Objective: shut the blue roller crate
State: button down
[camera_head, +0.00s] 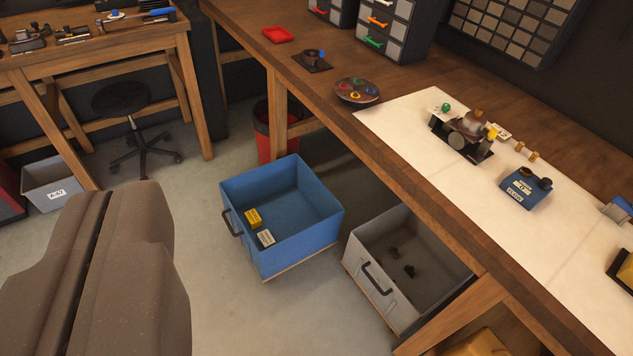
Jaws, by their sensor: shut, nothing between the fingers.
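The blue roller crate (290,250) stands on the floor in the middle of the view, pulled out from under the long workbench. Its top is open, and a yellow box and a grey box (265,238) lie inside near its handle end. A dark handle (230,222) sits on its left face. My gripper (112,188) looms large at the lower left, its two grey fingers pressed together with nothing between them. It is left of the crate in the picture and apart from it. The crate's rollers are hidden.
A grey crate (393,304) with small dark parts stands right of the blue one, partly under the workbench (330,95). A red bin (263,140) stands behind the blue crate. A stool (122,100) and a labelled grey bin (52,187) are at left. Floor left of the crate is clear.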

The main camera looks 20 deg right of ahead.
aim_at(303, 219)
jog(key=i, duration=1.95)
jog(key=z, duration=0.2)
